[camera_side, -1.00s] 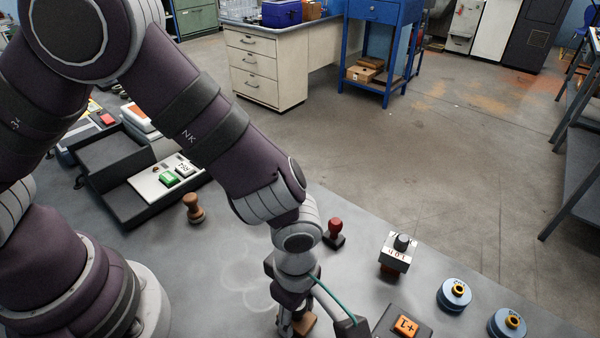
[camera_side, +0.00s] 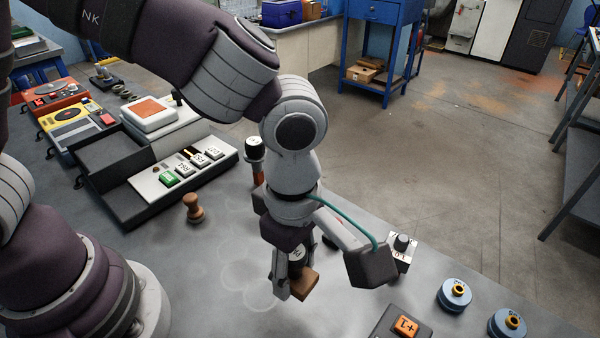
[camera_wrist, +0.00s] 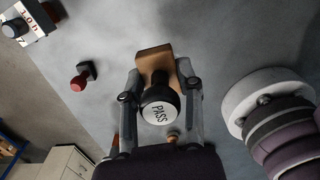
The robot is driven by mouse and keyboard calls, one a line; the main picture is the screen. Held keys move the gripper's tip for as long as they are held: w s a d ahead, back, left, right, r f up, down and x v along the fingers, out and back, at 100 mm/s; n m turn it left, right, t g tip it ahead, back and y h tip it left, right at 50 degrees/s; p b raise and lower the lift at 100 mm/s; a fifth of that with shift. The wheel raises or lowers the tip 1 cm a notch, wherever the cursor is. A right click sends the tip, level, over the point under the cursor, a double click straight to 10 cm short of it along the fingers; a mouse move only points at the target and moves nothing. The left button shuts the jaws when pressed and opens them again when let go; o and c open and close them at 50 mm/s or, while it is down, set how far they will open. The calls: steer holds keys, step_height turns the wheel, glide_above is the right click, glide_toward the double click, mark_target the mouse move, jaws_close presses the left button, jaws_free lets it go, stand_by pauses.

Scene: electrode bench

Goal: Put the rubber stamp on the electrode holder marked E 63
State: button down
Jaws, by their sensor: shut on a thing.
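My gripper (camera_side: 292,285) is shut on a rubber stamp, held upright. In the wrist view the stamp's black handle with a white top marked PASS (camera_wrist: 159,113) sits between the fingers, with its wooden base (camera_wrist: 154,58) beyond. The base also shows in the side view (camera_side: 306,283), apparently above the bench. Small white marked blocks (camera_side: 198,158) and a green one (camera_side: 169,178) sit on a pale panel (camera_side: 148,182) at the left; one seems to end in 63, but the letters are too small to read surely. My gripper is right of and nearer than this panel.
A brown wooden-handled piece (camera_side: 193,208) stands between panel and gripper. A black-topped orange piece (camera_side: 258,172) is partly behind my arm. A red-handled piece (camera_wrist: 80,80), a knobbed block (camera_side: 400,253) and blue discs (camera_side: 452,301) are on the bench. An orange-keyed box (camera_side: 404,327) is at front.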

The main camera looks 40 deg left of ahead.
steer(key=a+r+n, duration=0.3)
steer(key=a+n, duration=0.1)
steer(key=a, duration=0.6)
steer(key=a+r+n, duration=0.3)
steer(key=a+n, duration=0.1)
steer(key=a, duration=0.7)
glide_above(254, 140)
steer(key=shift+f, duration=2.55)
steer(key=c, duration=0.7)
jaws_free()
steer(key=shift+f, duration=0.1)
steer(key=shift+c, duration=0.2)
